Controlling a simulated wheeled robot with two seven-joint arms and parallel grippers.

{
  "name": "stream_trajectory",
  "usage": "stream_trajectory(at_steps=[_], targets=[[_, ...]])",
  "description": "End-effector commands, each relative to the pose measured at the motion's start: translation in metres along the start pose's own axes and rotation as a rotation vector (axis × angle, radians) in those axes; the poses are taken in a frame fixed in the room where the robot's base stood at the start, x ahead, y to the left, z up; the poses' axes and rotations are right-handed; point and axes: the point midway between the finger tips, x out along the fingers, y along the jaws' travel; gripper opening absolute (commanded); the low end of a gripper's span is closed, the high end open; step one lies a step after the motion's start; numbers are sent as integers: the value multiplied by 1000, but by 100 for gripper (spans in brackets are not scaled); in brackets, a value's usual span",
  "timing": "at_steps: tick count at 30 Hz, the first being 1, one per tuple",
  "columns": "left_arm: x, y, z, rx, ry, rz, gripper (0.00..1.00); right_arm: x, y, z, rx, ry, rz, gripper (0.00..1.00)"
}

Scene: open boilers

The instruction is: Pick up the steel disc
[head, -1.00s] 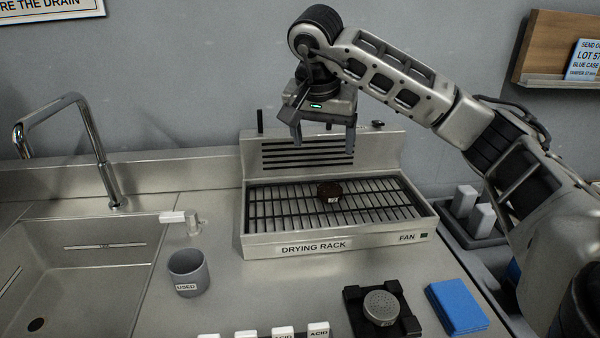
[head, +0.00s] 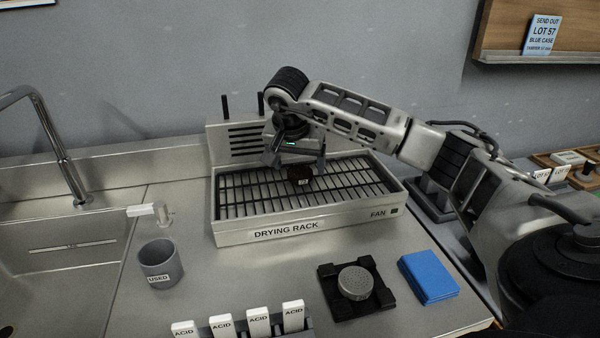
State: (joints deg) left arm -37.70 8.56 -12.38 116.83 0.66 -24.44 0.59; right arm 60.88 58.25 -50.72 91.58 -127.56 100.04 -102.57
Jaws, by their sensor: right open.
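A grey round disc with a dotted top (head: 355,282) sits in a black holder (head: 329,301) on the counter in front of the rack. No contact with the disc is clear. My left gripper is out of view.
A grey USED cup (head: 160,264) stands left of the rack, near the sink (head: 60,260) and tap. A blue block (head: 428,277) lies right of the black holder. Bare counter lies between cup and holder.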

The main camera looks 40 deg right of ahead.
Motion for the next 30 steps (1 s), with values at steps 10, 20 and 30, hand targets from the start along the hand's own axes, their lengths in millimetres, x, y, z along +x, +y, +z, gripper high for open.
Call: stream_trajectory(at_steps=[10, 20, 30], targets=[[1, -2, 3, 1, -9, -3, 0, 20, 0, 0, 0, 1, -1, 77], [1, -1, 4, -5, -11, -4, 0, 20, 0, 0, 0, 1, -2, 26], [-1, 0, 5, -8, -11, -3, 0, 15, 0, -3, 1, 2, -3, 26]])
